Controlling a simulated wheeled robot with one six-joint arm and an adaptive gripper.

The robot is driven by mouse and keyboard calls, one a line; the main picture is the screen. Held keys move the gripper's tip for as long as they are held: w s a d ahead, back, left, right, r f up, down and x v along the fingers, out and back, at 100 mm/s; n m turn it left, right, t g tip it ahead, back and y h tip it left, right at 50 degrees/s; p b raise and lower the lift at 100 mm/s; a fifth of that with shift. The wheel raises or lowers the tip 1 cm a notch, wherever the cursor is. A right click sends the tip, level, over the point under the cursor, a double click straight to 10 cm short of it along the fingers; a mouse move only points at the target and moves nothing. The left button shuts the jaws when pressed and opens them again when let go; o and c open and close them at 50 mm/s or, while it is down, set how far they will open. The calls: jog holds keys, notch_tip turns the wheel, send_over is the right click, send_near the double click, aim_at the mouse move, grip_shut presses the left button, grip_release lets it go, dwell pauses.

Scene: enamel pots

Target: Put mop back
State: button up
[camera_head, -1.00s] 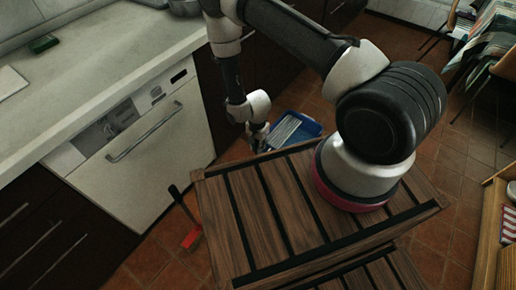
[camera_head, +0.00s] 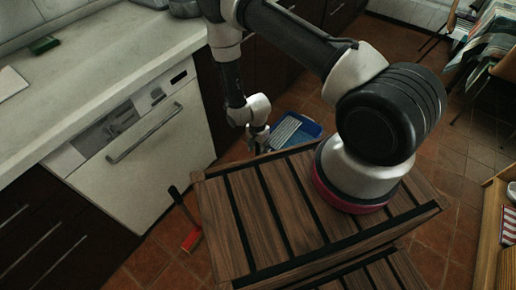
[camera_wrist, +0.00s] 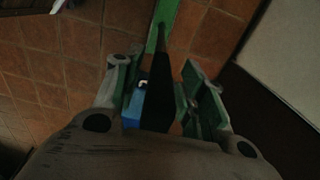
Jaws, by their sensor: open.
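My gripper (camera_head: 258,143) hangs low over the floor between the cabinets and the wooden slatted surface. In the wrist view its two fingers (camera_wrist: 160,98) are open. A long dark shaft (camera_wrist: 160,75) lies between them, with a green strip (camera_wrist: 162,18) beyond it; they may be the mop, but I cannot tell for sure. A small blue piece (camera_wrist: 132,108) shows beside the shaft. I cannot tell whether the fingers touch the shaft. In the head view, a red tool with a black handle (camera_head: 191,238) stands or leans near the slatted surface; what it is stays unclear.
A blue tray (camera_head: 314,130) with a pale ridged part lies on the tiled floor just right of my gripper. A white dishwasher (camera_head: 150,165) and countertop (camera_head: 90,75) are on the left.

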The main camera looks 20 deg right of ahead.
notch_tip(320, 180, up, 12)
jog(key=shift+w+a, duration=0.1)
jog(key=w+d+r+n+t+y, duration=0.1)
jog(key=d+r+n, duration=0.1)
jog(key=r, duration=1.3)
jog(key=w+d+r+n+t, duration=0.1)
jog(key=w+d+r+n, duration=0.15)
jog(key=r, duration=1.25)
jog(key=s+d+r+n, duration=0.1)
jog(key=s+d+r, duration=0.1)
jog(key=s+r, duration=0.15)
jog(key=s+d+r+n+t, duration=0.1)
jog(key=s+r, duration=0.1)
jog(key=r, duration=0.3)
jog(key=s+d+r+n, duration=0.1)
jog(key=s+d+r, duration=0.1)
jog(key=r, duration=0.2)
jog(key=s+d+r+n, duration=0.1)
jog(key=s+d+r, duration=0.1)
jog(key=s, duration=0.3)
jog(key=s+d+r+n+t, duration=0.1)
jog(key=s+d+r, duration=0.1)
jog(key=s, duration=0.3)
jog(key=s+d+r+n, duration=0.1)
jog(key=s+r, duration=0.3)
jog(key=s, duration=0.1)
jog(key=shift+d+r+h, duration=0.3)
jog(key=shift+d+h, duration=0.1)
